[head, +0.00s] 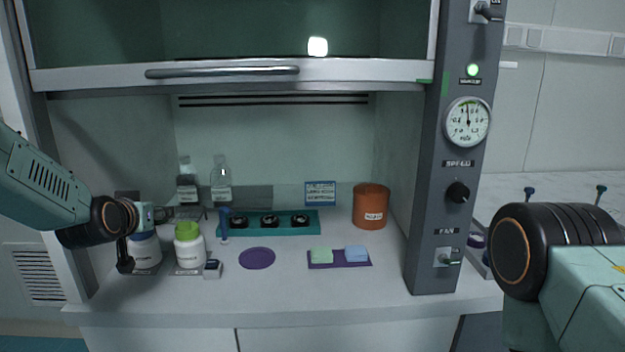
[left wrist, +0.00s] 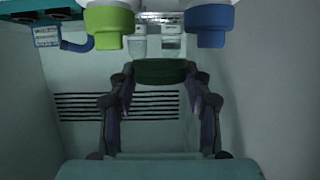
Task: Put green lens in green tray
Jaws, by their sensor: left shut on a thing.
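My left gripper (head: 170,213) reaches in from the left, above the bottles at the left of the hood. In the left wrist view, its two fingers close on a dark green piece (left wrist: 160,73) at their tips. This looks like the green lens, but its outline is unclear, and I cannot make it out in the head view. No tray that is clearly green shows; a teal rack (head: 240,228) with black round fittings stands at the back. My right arm shows at the right edge, its gripper out of view.
A green-capped bottle (head: 189,247) and another white bottle (head: 146,252) stand below the left gripper. A purple disc (head: 257,258), a purple mat (head: 340,266) with a green and a blue block, and an orange pot (head: 371,206) are further right. The front strip of the worktop is clear.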

